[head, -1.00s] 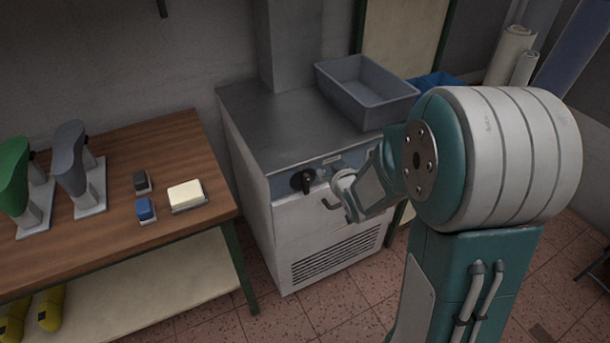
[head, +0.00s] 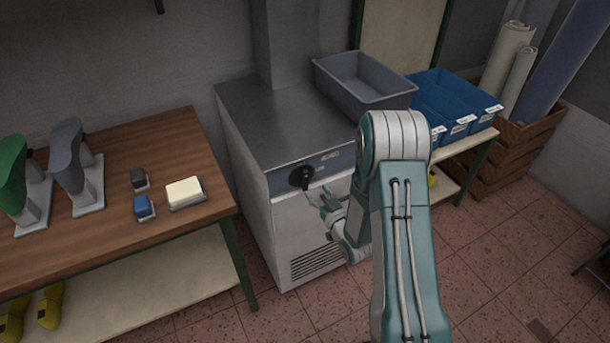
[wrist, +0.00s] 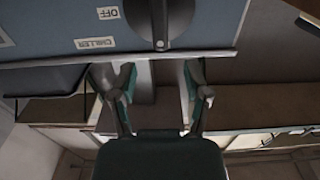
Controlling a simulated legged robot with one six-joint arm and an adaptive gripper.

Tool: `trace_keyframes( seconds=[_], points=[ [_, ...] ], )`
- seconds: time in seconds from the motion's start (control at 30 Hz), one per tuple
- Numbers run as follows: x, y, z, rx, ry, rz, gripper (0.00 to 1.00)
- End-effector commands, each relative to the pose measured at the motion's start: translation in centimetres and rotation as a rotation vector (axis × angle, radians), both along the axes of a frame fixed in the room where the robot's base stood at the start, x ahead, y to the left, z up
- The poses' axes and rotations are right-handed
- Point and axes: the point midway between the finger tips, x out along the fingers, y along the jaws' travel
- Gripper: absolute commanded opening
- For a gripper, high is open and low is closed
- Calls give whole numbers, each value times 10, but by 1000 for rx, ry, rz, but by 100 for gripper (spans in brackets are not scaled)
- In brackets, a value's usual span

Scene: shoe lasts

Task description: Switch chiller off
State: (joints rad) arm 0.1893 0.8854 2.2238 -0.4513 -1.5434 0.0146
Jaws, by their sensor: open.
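The chiller (head: 270,125) is a white cabinet with a steel top and a blue-grey control strip. Its black rotary knob (head: 301,177) is on the strip's left part and also shows, cut off by the top edge, in the wrist view (wrist: 163,18). The knob's pale mark points to the bottom of the wrist view. An OFF label (wrist: 108,13) and a CHILLER label (wrist: 95,43) lie left of the knob there. My gripper (head: 318,197) is open and empty, just below and right of the knob; its two fingers (wrist: 158,92) are apart, not touching the knob.
A grey bin (head: 365,85) stands on the chiller top. A wooden table (head: 110,160) with shoe lasts, small blocks and a cream block is at left. Blue bins (head: 440,100) on a low shelf and a wooden crate (head: 515,150) are at right. The front floor is open.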

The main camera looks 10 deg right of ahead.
Motion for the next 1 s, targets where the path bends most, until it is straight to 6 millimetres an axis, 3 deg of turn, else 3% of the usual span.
trace_keyframes(
  seconds=[0.2, 0.4, 0.8, 0.93, 1.0],
  points=[
    [41, 12, 0, -2, -1, 3, 61],
    [68, 19, 0, -1, 0, 1, 61],
    [77, 21, 0, -1, 2, 0, 61],
    [77, 21, 0, -1, 1, 0, 4],
    [77, 21, 0, -1, 2, 0, 0]
  ],
)
